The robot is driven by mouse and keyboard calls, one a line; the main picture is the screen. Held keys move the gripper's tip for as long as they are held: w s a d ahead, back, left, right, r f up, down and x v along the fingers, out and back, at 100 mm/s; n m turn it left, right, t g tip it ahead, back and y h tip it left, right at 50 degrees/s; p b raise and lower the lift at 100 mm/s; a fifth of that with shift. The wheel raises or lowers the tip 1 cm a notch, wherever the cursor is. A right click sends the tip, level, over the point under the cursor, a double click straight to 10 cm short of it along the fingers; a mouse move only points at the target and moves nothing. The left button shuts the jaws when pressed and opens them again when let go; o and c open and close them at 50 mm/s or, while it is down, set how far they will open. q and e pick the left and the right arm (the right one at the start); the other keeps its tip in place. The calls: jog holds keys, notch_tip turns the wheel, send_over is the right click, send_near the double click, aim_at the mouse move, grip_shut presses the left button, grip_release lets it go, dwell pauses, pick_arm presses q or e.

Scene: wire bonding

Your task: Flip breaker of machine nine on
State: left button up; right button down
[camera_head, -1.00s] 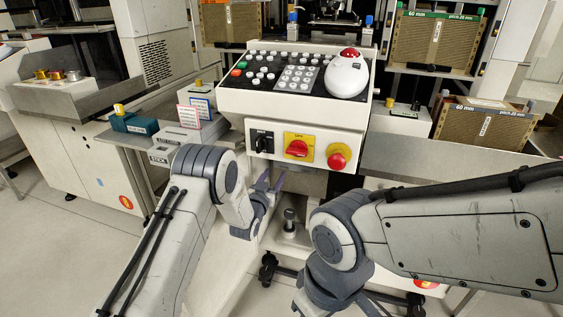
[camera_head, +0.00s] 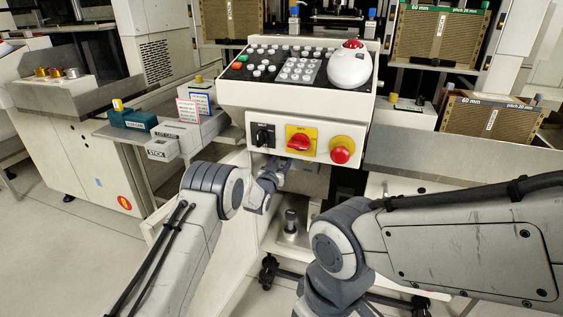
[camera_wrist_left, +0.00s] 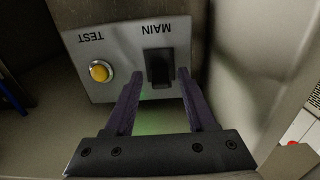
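In the left wrist view, a grey breaker plate appears upside down, with a black switch (camera_wrist_left: 158,67) marked MAIN and a yellow button (camera_wrist_left: 101,71) marked TEST. My left gripper (camera_wrist_left: 159,77) has its two purple fingers apart, with nothing held. The fingertips are at either side of the switch in the picture; I cannot tell whether they touch it. Which way the switch is set is unclear. In the head view my left wrist reaches under the machine's console (camera_head: 315,101), and the fingers are hidden there. My right arm is at the right; its gripper is out of view.
The console front carries a black rotary switch (camera_head: 263,136), a red knob on yellow (camera_head: 299,140) and a red emergency button (camera_head: 342,150). A grey post (camera_head: 291,220) stands below. A side shelf (camera_head: 110,130) holds a teal block (camera_head: 133,119). A pale wall is close right of the plate.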

pick_arm(q)
grip_shut()
jog(key=g+p, duration=0.1)
jog(key=p, duration=0.1)
jog(key=r+g+p, duration=0.1)
jog(key=p, duration=0.1)
jog(key=shift+w+y, duration=0.1)
jog(key=shift+y, duration=0.3)
jog(key=shift+o, duration=0.9)
grip_release()
